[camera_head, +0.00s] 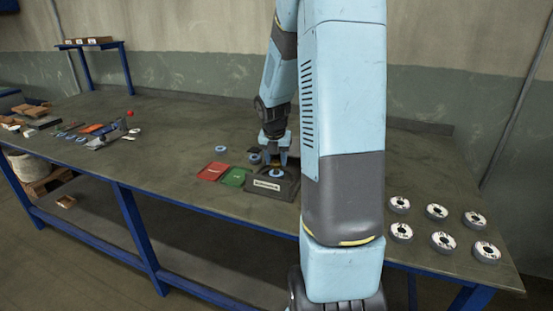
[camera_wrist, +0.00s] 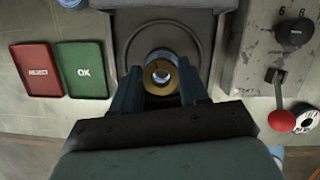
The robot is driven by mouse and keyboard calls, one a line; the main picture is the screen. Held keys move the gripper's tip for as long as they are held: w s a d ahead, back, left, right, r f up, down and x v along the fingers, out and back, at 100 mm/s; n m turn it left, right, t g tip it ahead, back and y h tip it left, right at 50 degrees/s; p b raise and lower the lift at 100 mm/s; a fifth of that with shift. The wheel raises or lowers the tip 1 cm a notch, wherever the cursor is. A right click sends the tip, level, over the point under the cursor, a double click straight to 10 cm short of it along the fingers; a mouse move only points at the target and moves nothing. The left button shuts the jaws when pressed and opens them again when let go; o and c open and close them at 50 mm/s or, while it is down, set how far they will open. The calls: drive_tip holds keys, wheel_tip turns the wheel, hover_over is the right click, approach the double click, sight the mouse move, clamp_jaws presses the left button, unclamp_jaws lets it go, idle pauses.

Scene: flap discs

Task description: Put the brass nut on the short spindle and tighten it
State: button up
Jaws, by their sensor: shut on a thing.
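The brass nut (camera_wrist: 160,77) shows as a gold ring between my two fingertips in the wrist view. My gripper (camera_wrist: 158,88) is shut on it, one finger on each side. The nut sits over the spindle, whose pale tip (camera_wrist: 160,74) shows in the ring's hole. How far down the nut is threaded cannot be told. In the head view my gripper (camera_head: 275,168) points down over the dark fixture (camera_head: 262,193) with a white label, and a blue-white ring shows below the fingers.
A red REJECT mat (camera_wrist: 36,71) and a green OK mat (camera_wrist: 82,70) lie left of the fixture. A grey control box with a red-knobbed lever (camera_wrist: 281,120) stands close at right. Several flap discs (camera_head: 437,211) lie at the bench's right end.

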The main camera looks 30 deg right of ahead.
sight(277, 166)
drive_tip(key=shift+f, duration=1.4)
idle(0.4)
drive_tip(key=m+g, duration=0.1)
drive_tip(key=m, duration=0.4)
drive_tip(key=shift+h, duration=0.4)
drive_tip(key=m+g, duration=0.1)
drive_tip(key=m, duration=0.6)
drive_tip(key=shift+s+g, duration=0.15)
drive_tip(key=shift+g, duration=0.25)
drive_tip(key=shift+m, duration=0.8)
drive_tip(key=m, duration=0.2)
drive_tip(key=m+g, duration=0.1)
drive_tip(key=m, duration=0.1)
drive_tip(key=shift+f+m+g, duration=0.15)
drive_tip(key=shift+m+g, duration=0.15)
drive_tip(key=shift+m, duration=0.1)
drive_tip(key=shift+s, duration=0.1)
